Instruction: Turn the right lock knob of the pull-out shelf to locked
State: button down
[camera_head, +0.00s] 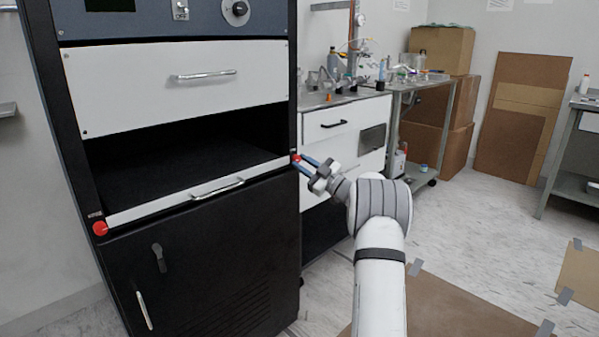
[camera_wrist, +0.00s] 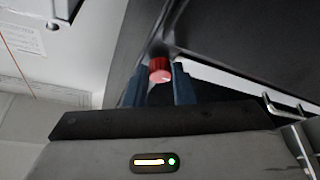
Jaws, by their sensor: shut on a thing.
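The pull-out shelf (camera_head: 150,207) has a white front edge with a metal handle (camera_head: 218,188) and sits below the white drawer. The right lock knob (camera_head: 295,157) is a small red knob at the shelf's right end, on the black cabinet frame. My gripper (camera_head: 305,160) reaches it from the right, and its blue fingers are shut on the knob. In the wrist view the red knob (camera_wrist: 160,70) shows between the two fingertips. The knob's turn position cannot be read. The left lock knob (camera_head: 100,228) is red and stands at the shelf's left end.
A white drawer (camera_head: 180,85) is above the shelf. A black cabinet door (camera_head: 220,260) with handles is below. A white bench (camera_head: 340,135) stands just right of the cabinet, behind my arm. Cardboard (camera_head: 450,305) lies taped on the floor.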

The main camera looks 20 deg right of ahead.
jog(key=shift+a+r+n+g+y, duration=0.1)
jog(key=shift+r+n+g+y, duration=0.2)
jog(key=shift+n+y, duration=0.35)
jog(key=c, duration=1.5)
grip_release()
jog(key=shift+s+h, duration=0.1)
jog(key=shift+h, duration=0.25)
jog(key=shift+f, duration=0.1)
jog(key=p+v, duration=0.1)
jog(key=v, duration=0.6)
jog(key=shift+s+d+f+p, duration=0.2)
jog(key=shift+s+p, duration=0.05)
jog(key=shift+p, duration=0.1)
